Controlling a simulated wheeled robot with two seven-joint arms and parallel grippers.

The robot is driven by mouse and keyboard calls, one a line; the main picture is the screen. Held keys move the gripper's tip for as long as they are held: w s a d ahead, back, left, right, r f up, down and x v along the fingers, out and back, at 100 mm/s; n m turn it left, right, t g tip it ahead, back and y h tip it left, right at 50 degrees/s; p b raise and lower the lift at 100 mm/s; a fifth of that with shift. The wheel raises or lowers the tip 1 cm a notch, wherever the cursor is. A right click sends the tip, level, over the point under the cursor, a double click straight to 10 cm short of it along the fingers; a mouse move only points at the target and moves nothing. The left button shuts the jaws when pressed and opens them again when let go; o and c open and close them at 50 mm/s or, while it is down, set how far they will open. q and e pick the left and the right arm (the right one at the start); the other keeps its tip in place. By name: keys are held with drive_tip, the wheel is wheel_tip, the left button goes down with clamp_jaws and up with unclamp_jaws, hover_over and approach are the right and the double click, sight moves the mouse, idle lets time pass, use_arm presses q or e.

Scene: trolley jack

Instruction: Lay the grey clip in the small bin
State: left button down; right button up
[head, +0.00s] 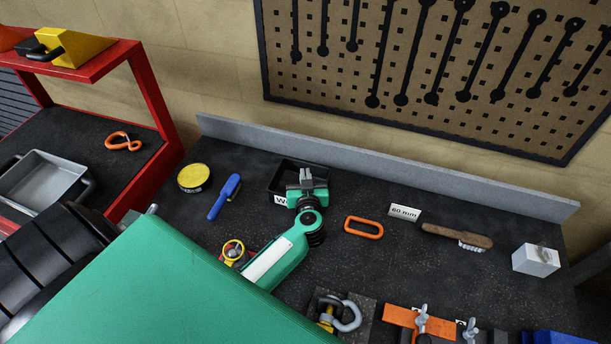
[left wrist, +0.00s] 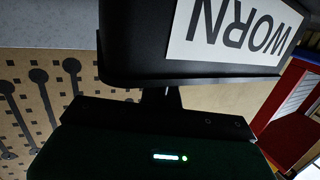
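The small bin (head: 274,178) is black with a white WORN label and stands at the back of the workbench. In the left wrist view the bin (left wrist: 140,45) is close and upside down, with its label large. My left gripper (head: 306,176) is over the bin's right part, its fingers pointing down at it. In the left wrist view a dark finger part passes behind the bin's rim. Whether the fingers are apart is unclear. I cannot make out the grey clip for certain; the bin's inside is mostly hidden. My right gripper is not in view.
An orange clip (head: 363,227), a 60 mm card (head: 405,212) and a wooden brush (head: 457,236) lie right of the bin. A grey shackle (head: 347,314) is in front. A red trolley (head: 150,90) stands left.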

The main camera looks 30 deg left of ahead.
use_arm(q)
drive_tip(key=c, duration=1.6)
unclamp_jaws()
drive_tip(key=shift+f, duration=0.1)
drive_tip(key=shift+c, duration=0.2)
drive_tip(key=b+v, duration=0.1)
drive_tip(key=v, duration=0.6)
drive_tip(key=shift+s, duration=0.2)
drive_tip(key=shift+d, duration=0.1)
